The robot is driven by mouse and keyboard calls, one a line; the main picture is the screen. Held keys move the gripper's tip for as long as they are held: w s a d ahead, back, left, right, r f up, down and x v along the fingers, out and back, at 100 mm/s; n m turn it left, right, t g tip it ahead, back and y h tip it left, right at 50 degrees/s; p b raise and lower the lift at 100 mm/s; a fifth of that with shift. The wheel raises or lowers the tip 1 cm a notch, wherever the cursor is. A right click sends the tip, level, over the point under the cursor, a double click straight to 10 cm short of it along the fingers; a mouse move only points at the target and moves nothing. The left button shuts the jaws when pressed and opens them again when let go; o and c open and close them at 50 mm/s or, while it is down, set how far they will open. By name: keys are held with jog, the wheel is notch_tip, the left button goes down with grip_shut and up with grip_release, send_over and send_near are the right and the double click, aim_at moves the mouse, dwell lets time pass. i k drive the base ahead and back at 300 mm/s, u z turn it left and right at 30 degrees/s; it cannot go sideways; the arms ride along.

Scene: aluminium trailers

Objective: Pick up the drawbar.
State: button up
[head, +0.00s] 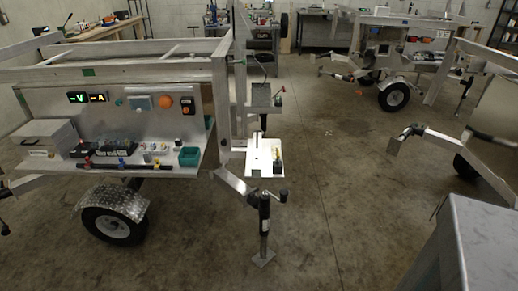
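The near aluminium trailer (140,72) fills the left half of the head view. An angled metal bar (232,182), which looks like its drawbar, runs forward from the frame to an upright jack leg (264,225) standing on the floor. Another trailer at the right edge has a similar drawbar (440,140) reaching left with a black coupling at its end. I cannot tell which drawbar the task names. No loose drawbar is clear to me. My gripper is not in view.
A side shelf (135,155) on the near trailer holds several small parts and a box. A small front platform (264,158) is beside it. Another trailer (400,45) stands behind. A grey metal block (480,240) fills the lower right. Concrete floor (350,200) is clear between.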

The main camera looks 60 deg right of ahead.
aim_at(257, 141)
jog(key=z, duration=0.45)
jog(key=i, duration=1)
jog(key=z, duration=0.45)
